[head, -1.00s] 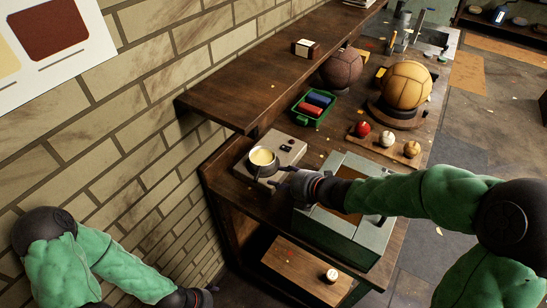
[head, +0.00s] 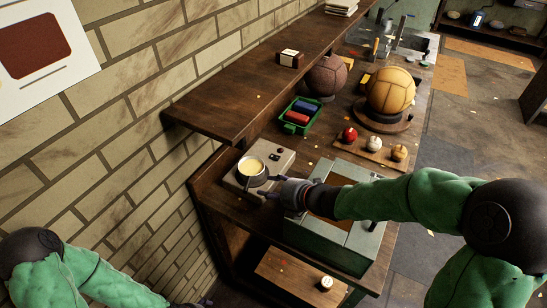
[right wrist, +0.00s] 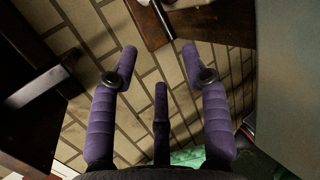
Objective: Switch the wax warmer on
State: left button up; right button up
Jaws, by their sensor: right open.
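The wax warmer is a pale grey box (head: 284,160) on the wooden bench, with a metal pot of yellow wax (head: 252,167) on it. Small dark controls (head: 277,153) show on its top at the far right. My right gripper (head: 268,186) is at the warmer's near right side, beside the pot; I cannot tell if it touches. In the right wrist view its purple fingers (right wrist: 157,62) are spread with nothing between them, and I cannot make out the warmer there. My left gripper (head: 204,302) barely shows at the bottom edge; its fingers are too small to read.
A green-grey metal box (head: 355,240) stands under my right forearm. A wooden shelf (head: 225,105) overhangs behind the warmer, along the brick wall. A green tray (head: 291,127), small balls on a board (head: 362,143) and a large tan ball (head: 391,91) lie beyond.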

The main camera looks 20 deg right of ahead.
jog(key=c, duration=0.4)
jog(key=shift+w+d, duration=0.2)
jog(key=shift+d, duration=0.05)
jog(key=c, duration=0.5)
jog(key=w+d+m+h, duration=0.1)
jog(key=w+d+m, duration=0.1)
jog(key=d, duration=0.1)
jog(key=w+d+m+h, duration=0.2)
jog(key=d, duration=0.2)
jog(key=w+d+m+h, duration=0.1)
jog(key=w+d+m, duration=0.1)
jog(key=d, duration=0.1)
jog(key=shift+w+d+m+g+h, duration=0.25)
jog(key=shift+d+m+g+h, duration=0.05)
jog(key=shift+d, duration=0.05)
grip_shut()
jog(key=w+d+m+g, duration=0.3)
jog(key=w+d+m, duration=0.1)
jog(key=d+m, duration=0.25)
jog(key=w+a+r+m+g+y, duration=0.1)
jog(key=w+a+r+m+y, duration=0.2)
jog(key=w+r+m, duration=0.1)
jog(key=shift+a+r+m+y, duration=0.3)
jog(key=shift+m+y, duration=0.1)
jog(key=shift+m, duration=0.45)
jog(key=shift+w, duration=0.1)
